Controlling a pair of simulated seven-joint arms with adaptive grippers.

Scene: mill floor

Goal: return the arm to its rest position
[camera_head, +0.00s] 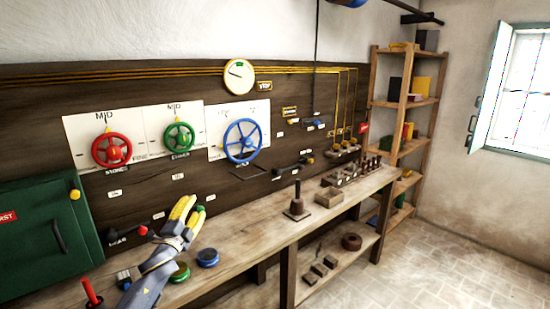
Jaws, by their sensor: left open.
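My left arm comes in from the bottom left, over the workbench's left part. My left gripper (186,207), with yellow fingers, is open and points up and away toward the dark wall panel. I see nothing held between its fingers. It is below the green handwheel (179,137) and apart from it. A green knob (200,208) shows right beside the fingertips; I cannot tell whether they touch. A red-tipped lever (128,235) is just left of the gripper. My right gripper is not in view.
Green (179,272) and blue (207,257) round pieces lie on the workbench (245,244) close to my forearm. A red-topped stick (92,292) stands at left, by a green cabinet (45,238). A handbell (297,201) stands farther right. Bench space between bell and blue piece is clear.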

